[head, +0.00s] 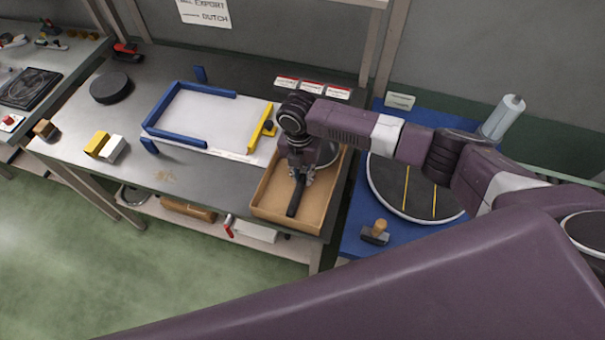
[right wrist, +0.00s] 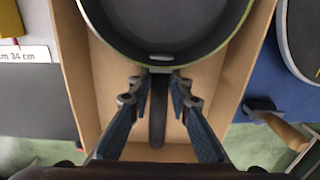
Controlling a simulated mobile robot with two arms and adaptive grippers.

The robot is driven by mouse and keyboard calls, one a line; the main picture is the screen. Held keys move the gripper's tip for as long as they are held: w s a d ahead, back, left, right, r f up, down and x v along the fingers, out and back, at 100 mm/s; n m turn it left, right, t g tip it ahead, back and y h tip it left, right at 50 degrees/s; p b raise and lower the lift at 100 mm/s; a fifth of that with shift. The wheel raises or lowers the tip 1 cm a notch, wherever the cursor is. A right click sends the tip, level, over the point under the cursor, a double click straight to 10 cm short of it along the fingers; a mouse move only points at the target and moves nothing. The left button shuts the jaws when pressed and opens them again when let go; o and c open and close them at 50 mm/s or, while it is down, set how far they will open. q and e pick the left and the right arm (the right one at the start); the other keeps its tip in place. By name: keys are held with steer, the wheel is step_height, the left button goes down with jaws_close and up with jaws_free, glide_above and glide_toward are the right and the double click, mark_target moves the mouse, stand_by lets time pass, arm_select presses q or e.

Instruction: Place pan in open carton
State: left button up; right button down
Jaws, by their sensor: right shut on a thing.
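The open carton (head: 283,220), a shallow brown box, stands at the right front of the grey table. My right gripper (head: 300,175) points down over the carton and is shut on the handle of the dark pan (head: 293,208). In the right wrist view the round pan (right wrist: 165,25) lies within the carton's outline, its handle between my fingers (right wrist: 158,88). The carton's side walls (right wrist: 80,75) show on both sides. I cannot tell whether the pan touches the carton floor. My wrist hides part of the pan in the head view. My left gripper is not in view.
Left of the carton is a white sheet (head: 205,115) framed by blue bars and a yellow bar. A black disc (head: 111,88) and yellow and white blocks (head: 97,143) stand further left. A blue surface with a round plate (head: 395,190) and a stamp (head: 376,233) lies right.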

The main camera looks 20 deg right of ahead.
mark_target(301, 178)
steer(key=c, duration=1.7)
jaws_free()
steer(key=r, duration=1.2)
steer(key=shift+a, duration=0.3)
